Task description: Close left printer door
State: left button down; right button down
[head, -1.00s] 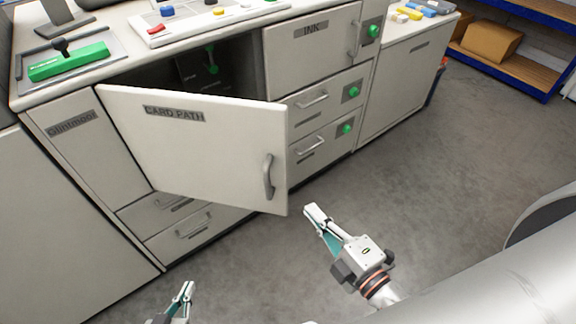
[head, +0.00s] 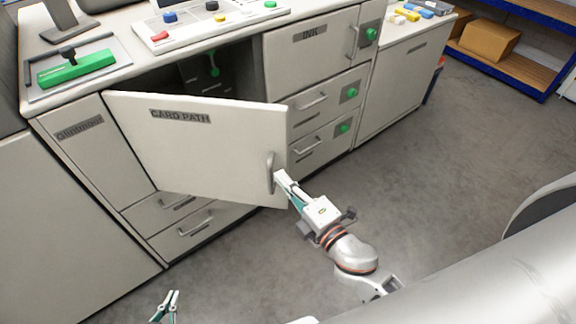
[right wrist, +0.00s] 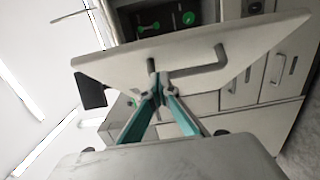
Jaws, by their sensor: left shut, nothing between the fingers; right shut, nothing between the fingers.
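The left printer door, marked CARD PATH (head: 200,150), stands open, hinged at its left side and swung out from the cabinet. Its grey handle (head: 270,173) is near the free right edge. My right gripper (head: 281,176) is shut and empty, its tips at the door's free edge just right of the handle; I cannot tell whether they touch it. In the right wrist view the door (right wrist: 190,58) spans the upper middle, with the shut fingertips (right wrist: 157,88) close to its edge. My left gripper (head: 172,296) is shut and empty, low at the bottom edge, away from the door.
The INK door (head: 312,50) to the right is closed, with drawers (head: 315,105) below it. A dark opening (head: 225,75) with a green-knobbed part lies behind the open door. A green-handled tool (head: 75,68) sits on the counter. The floor (head: 430,190) on the right is clear.

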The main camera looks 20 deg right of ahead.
aim_at(278, 158)
jog(key=shift+w+d+p, duration=0.15)
jog(key=shift+w+d, duration=0.35)
jog(key=shift+w, duration=0.25)
jog(key=shift+w+d+p, duration=0.15)
jog(key=shift+w+d, duration=0.35)
jog(key=shift+w, duration=0.25)
jog(key=shift+w, duration=0.15)
